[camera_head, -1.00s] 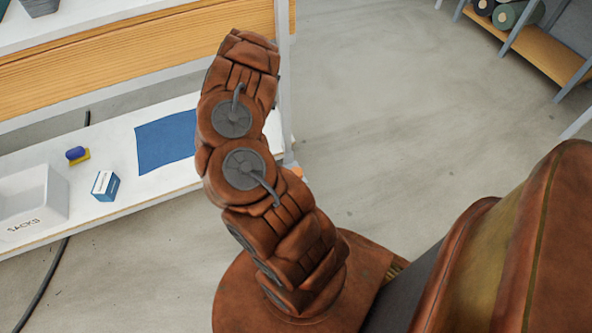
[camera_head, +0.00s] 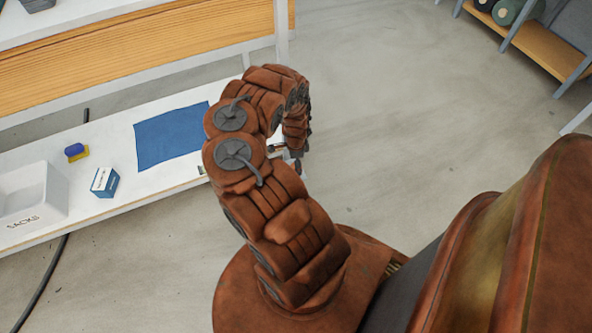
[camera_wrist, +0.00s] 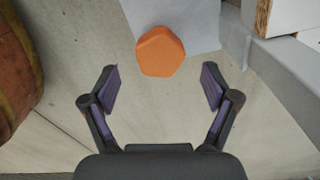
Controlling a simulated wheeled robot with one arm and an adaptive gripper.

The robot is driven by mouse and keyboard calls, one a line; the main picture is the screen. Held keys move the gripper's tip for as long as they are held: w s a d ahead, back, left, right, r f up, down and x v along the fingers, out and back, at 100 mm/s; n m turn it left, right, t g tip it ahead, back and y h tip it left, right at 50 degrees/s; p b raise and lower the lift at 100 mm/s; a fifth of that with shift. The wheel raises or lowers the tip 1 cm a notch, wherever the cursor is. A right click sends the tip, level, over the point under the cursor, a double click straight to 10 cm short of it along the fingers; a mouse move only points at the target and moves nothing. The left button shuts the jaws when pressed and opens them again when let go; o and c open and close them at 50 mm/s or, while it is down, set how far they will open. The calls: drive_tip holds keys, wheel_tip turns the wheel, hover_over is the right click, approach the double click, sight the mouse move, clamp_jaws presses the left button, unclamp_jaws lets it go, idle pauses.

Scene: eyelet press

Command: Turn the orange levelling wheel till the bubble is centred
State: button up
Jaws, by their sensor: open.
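The orange levelling wheel (camera_wrist: 160,52) shows in the wrist view, above the middle, in front of a pale grey surface. It has a faceted outline. My gripper (camera_wrist: 161,82) is open and empty in the wrist view, its two fingers spread wide. The wheel lies beyond the fingertips, roughly centred between them and apart from both. In the head view my gripper (camera_head: 297,158) is small and dark, beside the bench's right end, and its fingers are hard to make out. The wheel is hidden there behind my arm. I see no bubble in either view.
A white shelf (camera_head: 60,232) holds a blue mat (camera_head: 170,137), a small blue-and-white box (camera_head: 105,183), a blue-and-yellow item (camera_head: 76,152) and a white bin (camera_head: 35,195). A grey post (camera_head: 282,35) stands at its right end. The floor (camera_head: 420,120) to the right is clear.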

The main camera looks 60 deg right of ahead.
drive_tip(key=shift+f+b, duration=0.95)
drive_tip(key=shift+f, duration=1.15)
drive_tip(key=c, duration=1.2)
